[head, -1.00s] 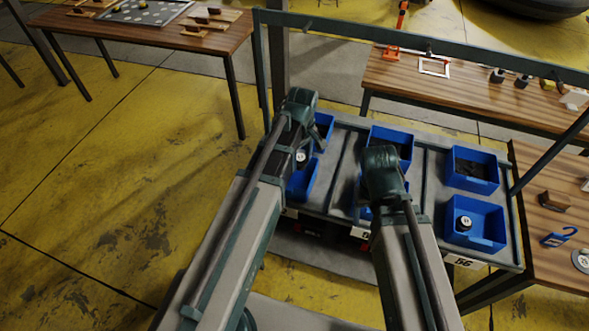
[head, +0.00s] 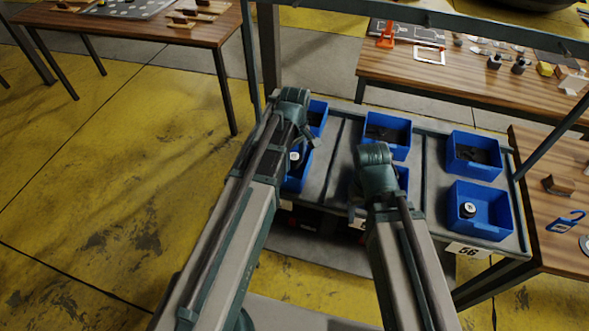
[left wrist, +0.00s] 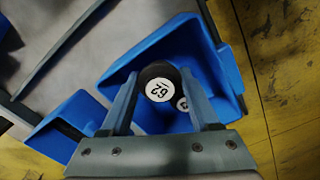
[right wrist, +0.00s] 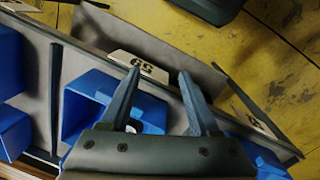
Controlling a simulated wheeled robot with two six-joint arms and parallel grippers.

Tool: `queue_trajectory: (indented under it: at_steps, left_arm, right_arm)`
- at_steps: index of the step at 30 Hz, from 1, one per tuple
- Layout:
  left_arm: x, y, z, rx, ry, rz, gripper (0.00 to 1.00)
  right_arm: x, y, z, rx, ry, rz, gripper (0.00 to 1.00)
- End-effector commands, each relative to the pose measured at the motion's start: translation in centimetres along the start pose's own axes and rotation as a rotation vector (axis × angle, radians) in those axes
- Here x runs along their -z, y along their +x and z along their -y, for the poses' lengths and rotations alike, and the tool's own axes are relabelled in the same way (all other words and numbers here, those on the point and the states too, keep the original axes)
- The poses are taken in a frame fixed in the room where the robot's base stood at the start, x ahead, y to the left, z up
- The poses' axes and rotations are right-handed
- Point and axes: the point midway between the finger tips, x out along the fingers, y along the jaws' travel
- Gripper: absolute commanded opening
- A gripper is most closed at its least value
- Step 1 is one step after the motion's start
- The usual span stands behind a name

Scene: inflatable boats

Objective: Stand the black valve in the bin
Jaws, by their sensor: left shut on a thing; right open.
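My left gripper (left wrist: 160,90) is shut on a black valve (left wrist: 153,71), a short dark cylinder with a white numbered top. It holds the valve over or inside a blue bin (left wrist: 207,52); I cannot tell whether the valve touches the floor. In the head view this front left bin (head: 298,184) is partly covered by my left arm. My right gripper (right wrist: 158,80) is open and empty above the middle front bin (right wrist: 85,92), where a dark round thing (right wrist: 155,128) is mostly hidden.
The front right bin (head: 483,232) holds one black valve (head: 468,210). Back bins (head: 388,150) hold dark parts. Raised dividers and numbered tags (head: 468,249) line the grey bench. A rail (head: 430,22) crosses above, and a wooden table (head: 560,180) stands at right.

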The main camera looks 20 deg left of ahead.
Motion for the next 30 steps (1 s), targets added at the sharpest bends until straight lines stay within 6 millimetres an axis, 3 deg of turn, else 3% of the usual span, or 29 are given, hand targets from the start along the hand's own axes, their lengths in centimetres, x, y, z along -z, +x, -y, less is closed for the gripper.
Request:
queue_trajectory:
  at_steps: [11, 24, 25, 30]
  left_arm:
    - [0.0, 3.7, 0.0, 0.0, 0.0, 0.0, 0.0]
    - [0.0, 4.1, 0.0, 0.0, 0.0, 0.0, 0.0]
    - [0.0, 4.0, 0.0, 0.0, 0.0, 0.0, 0.64]
    - [0.0, 3.9, 0.0, 0.0, 0.0, 0.0, 0.92]
  right_arm:
    - [0.2, 3.7, 0.3, 0.0, 0.0, 0.0, 0.62]
    - [0.2, 4.0, 0.4, 0.0, 0.0, 0.0, 0.62]
    - [0.2, 4.0, 0.4, 0.0, 0.0, 0.0, 0.62]
    - [0.2, 3.9, 0.4, 0.0, 0.0, 0.0, 0.62]
